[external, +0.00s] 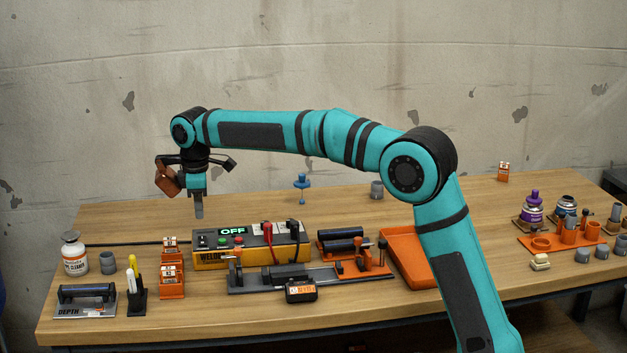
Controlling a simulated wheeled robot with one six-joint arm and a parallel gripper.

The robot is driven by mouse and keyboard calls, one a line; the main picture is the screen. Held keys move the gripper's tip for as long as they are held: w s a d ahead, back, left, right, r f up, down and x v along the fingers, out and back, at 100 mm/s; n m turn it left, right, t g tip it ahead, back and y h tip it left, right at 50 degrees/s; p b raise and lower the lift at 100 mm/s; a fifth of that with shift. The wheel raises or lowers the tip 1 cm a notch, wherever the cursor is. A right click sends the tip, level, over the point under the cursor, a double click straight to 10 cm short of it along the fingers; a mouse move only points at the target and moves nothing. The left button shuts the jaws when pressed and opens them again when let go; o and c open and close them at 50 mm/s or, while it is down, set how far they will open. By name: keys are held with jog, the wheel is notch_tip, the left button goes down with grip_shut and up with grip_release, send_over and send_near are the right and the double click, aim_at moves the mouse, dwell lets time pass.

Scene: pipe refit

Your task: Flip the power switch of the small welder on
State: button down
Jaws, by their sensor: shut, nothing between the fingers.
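The small welder (270,254) is a yellow and grey box on the table, left of the middle. Its green display (233,231) reads OFF. Small controls (224,241), including a green and a red button, sit on its panel under the display; which one is the power switch is too small to be sure. Red and black plugs stand on its right part. My gripper (199,212) points down in the air near the welder's left end, with its fingers shut and empty. It appears apart from the panel.
A black cable (138,243) runs left from the welder. Orange blocks (171,281) stand left of it, and a clamp rail (300,278) lies in front. An orange tray (405,250) is to the right. A blue-handled tool (302,184) stands behind. The table's back left is clear.

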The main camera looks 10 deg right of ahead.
notch_tip(320, 180, up, 7)
send_over(202, 237)
jog(key=s, duration=0.3)
jog(key=shift+r, duration=0.1)
jog(key=shift+w, duration=0.1)
jog(key=shift+w+r+t, duration=0.15)
jog(key=shift+w+t, duration=0.1)
jog(key=shift+t, duration=0.05)
jog(key=f, duration=0.4)
jog(key=w+f, duration=0.1)
jog(key=f, duration=0.4)
jog(key=w+f, duration=0.1)
jog(key=f, duration=0.4)
